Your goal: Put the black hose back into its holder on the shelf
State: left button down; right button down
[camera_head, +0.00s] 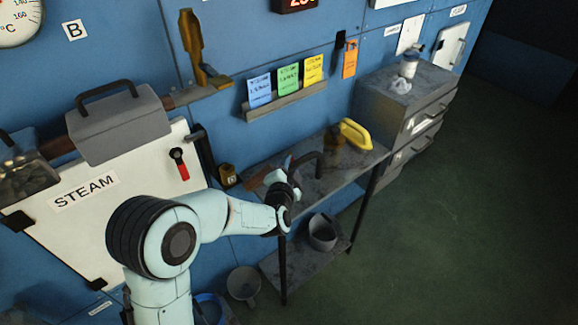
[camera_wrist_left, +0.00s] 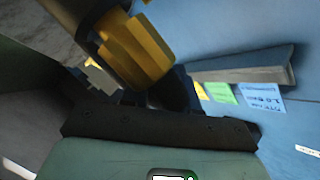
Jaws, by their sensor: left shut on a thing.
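My left gripper (camera_head: 292,190) is over the left part of the grey shelf (camera_head: 345,172). It is shut on a dark, curved piece that looks like the black hose (camera_head: 308,158), which arches up and to the right beside the fingers. The grip is partly hidden by the gripper in the head view. The left wrist view shows a dark part (camera_wrist_left: 165,92) near the fingers, too close and dim to tell its shape. The hose's holder cannot be picked out clearly. My right gripper is not in view.
A yellow handle-shaped thing (camera_head: 355,134) and a brown piece (camera_head: 334,140) lie at the shelf's back right. A grey pot (camera_head: 322,232) stands on the lower shelf. A card rack (camera_head: 285,103) is on the wall above. A grey cabinet (camera_head: 400,110) stands at the right.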

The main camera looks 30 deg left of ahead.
pick_arm(q)
jog(key=shift+f+b, duration=0.35)
jog(key=shift+f, duration=0.2)
jog(key=c, duration=0.8)
grip_release()
jog(key=shift+s, duration=0.1)
jog(key=v, duration=1.3)
jog(key=shift+s+d+r, duration=0.1)
jog(key=shift+d+r, duration=0.05)
jog(key=shift+d, duration=0.05)
